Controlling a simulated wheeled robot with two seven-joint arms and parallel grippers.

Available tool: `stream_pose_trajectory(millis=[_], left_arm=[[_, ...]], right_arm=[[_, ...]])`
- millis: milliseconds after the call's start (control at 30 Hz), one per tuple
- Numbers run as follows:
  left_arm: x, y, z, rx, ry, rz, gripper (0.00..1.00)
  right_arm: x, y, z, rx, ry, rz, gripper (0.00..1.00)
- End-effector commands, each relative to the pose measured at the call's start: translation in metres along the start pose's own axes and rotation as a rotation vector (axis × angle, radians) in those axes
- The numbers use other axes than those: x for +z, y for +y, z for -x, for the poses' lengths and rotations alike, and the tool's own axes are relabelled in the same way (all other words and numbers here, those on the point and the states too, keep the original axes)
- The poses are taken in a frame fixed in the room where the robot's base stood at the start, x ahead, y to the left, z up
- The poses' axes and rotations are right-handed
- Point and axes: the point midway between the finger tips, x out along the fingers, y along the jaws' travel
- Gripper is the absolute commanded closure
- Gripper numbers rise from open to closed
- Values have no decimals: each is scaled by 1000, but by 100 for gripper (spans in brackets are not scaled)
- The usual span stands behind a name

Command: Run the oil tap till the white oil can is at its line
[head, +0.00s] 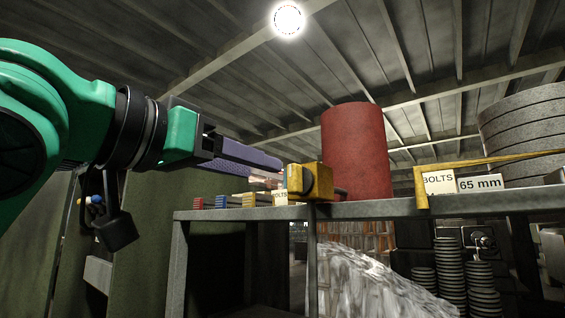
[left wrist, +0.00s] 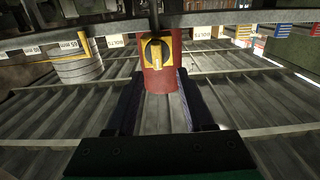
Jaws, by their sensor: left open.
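The oil tap is a yellow block (head: 296,178) with a round dark knob (head: 318,180), at the front of a shelf before a red drum (head: 354,150). In the left wrist view, the yellow tap (left wrist: 167,38) and its dark knob with a yellow bar (left wrist: 156,53) lie just beyond my fingertips, with the drum (left wrist: 157,81) behind. My left gripper (head: 280,172) is open, its fingers pointing at the tap; I cannot tell whether they touch it. It shows in the left wrist view (left wrist: 160,76) with nothing between its fingers. I see no white oil can and no right gripper.
The grey shelf edge (head: 385,209) runs across under the tap. Small coloured bins (head: 222,202) stand to its left. A yellow bracket (head: 420,188) and labels, one reading 65 mm (head: 481,183), are to the right. A ridged grey cylinder (head: 525,130) stands at far right.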

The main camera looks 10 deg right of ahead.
Motion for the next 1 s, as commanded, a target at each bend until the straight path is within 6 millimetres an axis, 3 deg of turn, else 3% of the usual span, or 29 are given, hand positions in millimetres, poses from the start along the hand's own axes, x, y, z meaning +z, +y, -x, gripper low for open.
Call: stream_pose_trajectory(millis=[100,300,600,633,767,1000], left_arm=[[-7,0,-32,1,-3,2,48],[-4,0,-68,1,0,1,48],[-1,0,-75,-1,3,0,48],[-1,-1,-75,-1,3,0,51],[-1,0,-74,-1,3,0,100],[-3,0,-75,0,2,-52,100]], right_arm=[[-2,0,21,0,0,0,50],[-3,1,35,0,0,0,50],[-3,0,34,-1,0,0,50],[-3,0,34,-1,0,0,50],[-3,-1,34,-3,0,-1,50],[-4,-2,40,-3,0,-1,50]])
